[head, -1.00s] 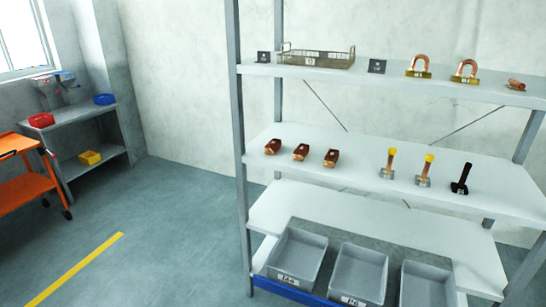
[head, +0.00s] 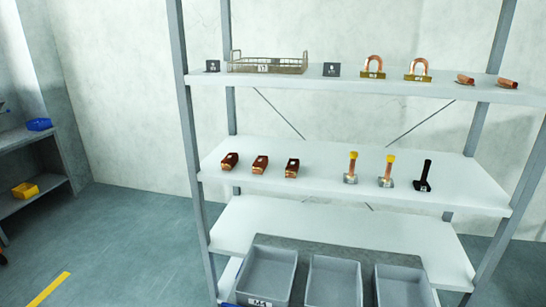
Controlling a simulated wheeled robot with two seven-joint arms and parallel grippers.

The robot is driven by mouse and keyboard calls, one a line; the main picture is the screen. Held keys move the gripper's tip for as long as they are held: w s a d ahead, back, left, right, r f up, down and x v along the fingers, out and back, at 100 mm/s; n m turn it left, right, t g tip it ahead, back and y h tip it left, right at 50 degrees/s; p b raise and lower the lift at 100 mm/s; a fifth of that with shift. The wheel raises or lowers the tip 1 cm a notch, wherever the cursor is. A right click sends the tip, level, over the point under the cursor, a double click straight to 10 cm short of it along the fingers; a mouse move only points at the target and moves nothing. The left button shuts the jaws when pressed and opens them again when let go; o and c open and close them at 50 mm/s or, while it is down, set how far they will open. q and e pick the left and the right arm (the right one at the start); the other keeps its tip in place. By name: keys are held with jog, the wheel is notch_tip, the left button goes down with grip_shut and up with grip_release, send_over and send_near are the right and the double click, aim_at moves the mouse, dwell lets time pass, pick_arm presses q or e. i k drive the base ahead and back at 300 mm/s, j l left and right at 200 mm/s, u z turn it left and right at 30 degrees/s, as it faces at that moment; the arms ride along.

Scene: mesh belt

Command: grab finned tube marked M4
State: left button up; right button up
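Three short copper-brown pieces with small pale tags lie on the left of the middle shelf: a left one (head: 229,161), a middle one (head: 260,165) and a right one (head: 291,168). Two small copper tube-like pieces, one (head: 465,79) and another (head: 507,83), lie at the right of the top shelf. Fins are too small to tell on any of them, so I cannot tell which is the finned tube. Neither of my grippers is in view.
The top shelf (head: 400,90) also holds a wire basket (head: 268,67), dark tagged plates and two copper U-bends on brass bases. Yellow-topped posts (head: 351,168) and a black one (head: 424,177) stand on the middle shelf (head: 320,190). Grey bins (head: 335,262) sit low in front.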

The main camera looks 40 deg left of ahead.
aim_at(231, 159)
jog(key=j+z, duration=0.2)
jog(key=j, duration=0.5)
jog(key=j+z, duration=0.2)
jog(key=j, duration=0.55)
jog(key=j+z, duration=0.2)
jog(key=j, duration=0.55)
jog(key=k+j+z, duration=0.1)
jog(key=j+z, duration=0.15)
jog(key=j, duration=0.45)
